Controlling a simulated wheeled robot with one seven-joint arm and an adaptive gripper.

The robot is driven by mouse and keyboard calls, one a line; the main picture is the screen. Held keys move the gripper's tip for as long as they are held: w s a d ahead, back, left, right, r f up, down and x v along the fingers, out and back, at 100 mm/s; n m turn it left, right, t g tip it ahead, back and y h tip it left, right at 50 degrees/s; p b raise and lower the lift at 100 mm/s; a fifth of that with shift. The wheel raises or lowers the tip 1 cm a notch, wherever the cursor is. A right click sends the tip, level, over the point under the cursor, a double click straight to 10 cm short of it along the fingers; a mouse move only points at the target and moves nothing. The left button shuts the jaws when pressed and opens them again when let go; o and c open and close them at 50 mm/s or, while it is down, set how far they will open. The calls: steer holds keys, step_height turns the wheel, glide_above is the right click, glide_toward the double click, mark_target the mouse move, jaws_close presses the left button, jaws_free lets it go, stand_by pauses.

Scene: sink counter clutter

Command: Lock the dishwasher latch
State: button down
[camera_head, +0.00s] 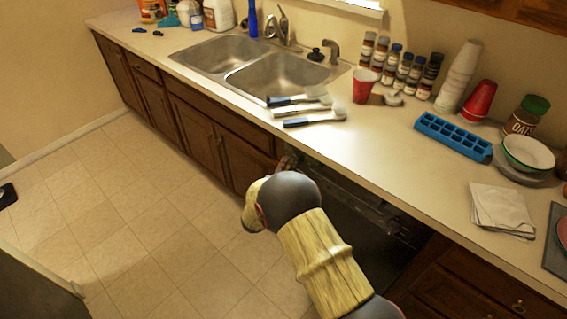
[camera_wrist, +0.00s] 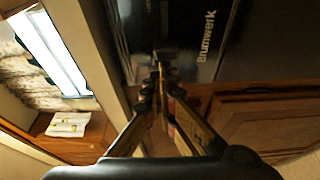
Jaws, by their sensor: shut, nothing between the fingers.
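The dishwasher (camera_head: 352,221) is a dark front under the counter, partly hidden behind my arm in the head view. In the head view the gripper (camera_head: 286,163) is at the dishwasher's upper left corner, just under the counter edge. I cannot make out the latch clearly; the fingers may hide it.
Wooden cabinets (camera_head: 195,125) flank the dishwasher on both sides. The counter (camera_head: 400,140) above holds brushes (camera_head: 312,120), a red cup (camera_head: 364,86), a blue ice tray (camera_head: 453,137) and a napkin (camera_head: 500,208).

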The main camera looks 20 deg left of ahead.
steer(key=d, duration=0.1)
steer(key=s+d, duration=0.1)
steer(key=d, duration=0.1)
steer(key=shift+s+d, duration=0.3)
steer(key=shift+d, duration=0.05)
